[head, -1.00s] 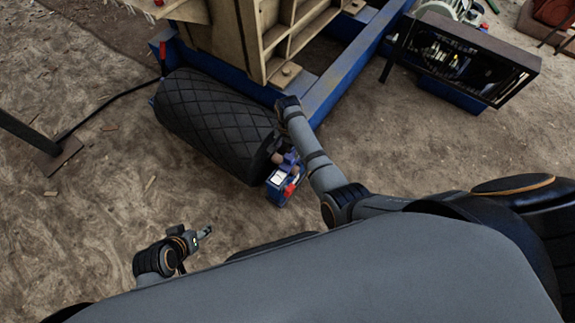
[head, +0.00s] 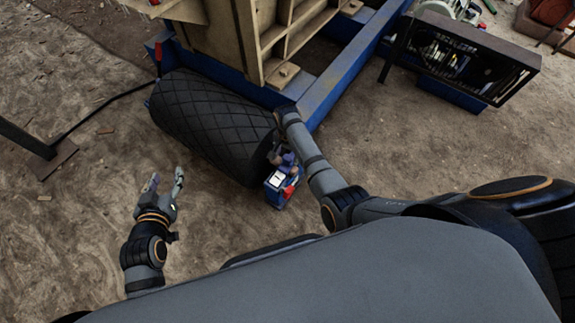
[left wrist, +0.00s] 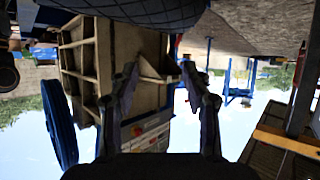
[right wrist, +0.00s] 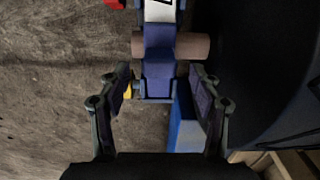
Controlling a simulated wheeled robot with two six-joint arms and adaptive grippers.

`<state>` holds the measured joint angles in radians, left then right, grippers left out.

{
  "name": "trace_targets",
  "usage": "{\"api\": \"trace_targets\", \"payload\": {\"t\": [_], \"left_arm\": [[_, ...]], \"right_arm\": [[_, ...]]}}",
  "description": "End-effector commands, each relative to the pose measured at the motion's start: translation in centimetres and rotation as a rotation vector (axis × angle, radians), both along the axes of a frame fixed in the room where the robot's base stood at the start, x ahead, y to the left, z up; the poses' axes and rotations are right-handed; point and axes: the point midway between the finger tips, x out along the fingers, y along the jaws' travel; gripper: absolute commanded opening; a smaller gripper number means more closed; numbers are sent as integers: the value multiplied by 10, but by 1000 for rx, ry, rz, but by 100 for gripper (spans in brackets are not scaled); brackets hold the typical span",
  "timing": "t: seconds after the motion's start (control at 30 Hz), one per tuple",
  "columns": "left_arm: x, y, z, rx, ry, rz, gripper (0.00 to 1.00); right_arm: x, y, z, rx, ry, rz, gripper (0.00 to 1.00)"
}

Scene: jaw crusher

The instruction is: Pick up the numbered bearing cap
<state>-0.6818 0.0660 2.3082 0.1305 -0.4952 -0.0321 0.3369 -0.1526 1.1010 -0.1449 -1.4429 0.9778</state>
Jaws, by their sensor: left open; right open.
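The bearing cap is a blue block with a white numbered label (head: 278,181), at the near end of the black roller in the head view. In the right wrist view the blue part (right wrist: 159,65) sits over a brown shaft (right wrist: 190,45); the number is cut off at the top edge. My right gripper (right wrist: 160,78) is open, its fingers either side of the blue part with gaps showing. In the head view the right gripper is hard to make out beside the cap. My left gripper (head: 166,179) is open and empty above the ground, left of the cap.
The black diamond-patterned roller (head: 212,120) lies beside the blue frame (head: 325,92) of the beige crusher (head: 248,40). A dark guarded motor unit (head: 465,62) stands at the upper right. A dark post (head: 25,138) stands at the left. Bare ground lies between.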

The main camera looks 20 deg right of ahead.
Motion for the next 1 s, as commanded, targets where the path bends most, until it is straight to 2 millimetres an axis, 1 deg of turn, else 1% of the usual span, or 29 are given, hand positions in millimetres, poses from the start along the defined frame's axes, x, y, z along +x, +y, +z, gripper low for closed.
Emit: {"api": "trace_targets", "payload": {"t": [0.1, 0.3, 0.43, 0.6, 0.7, 0.8, 1.0], "left_arm": [[14, 1, 26, 3, -115, 6, 49], [32, 3, 74, 7, -313, 13, 49], [38, 4, 107, 11, -444, 17, 49], [41, 4, 146, 12, -600, 20, 49], [40, 4, 161, 13, -658, 21, 49], [39, 5, 167, 13, -684, 21, 49], [39, 4, 169, 14, -687, 21, 49]], "right_arm": [[0, -1, -6, 0, 0, 0, 64], [0, -1, -14, 0, 0, 0, 64], [-1, -1, -20, -1, 1, 0, 64], [-1, -1, -26, 0, 0, 0, 64], [0, -1, -27, 0, 0, 0, 64], [0, -1, -28, 0, 0, 0, 64], [0, -1, -28, 0, 0, 0, 64]]}}
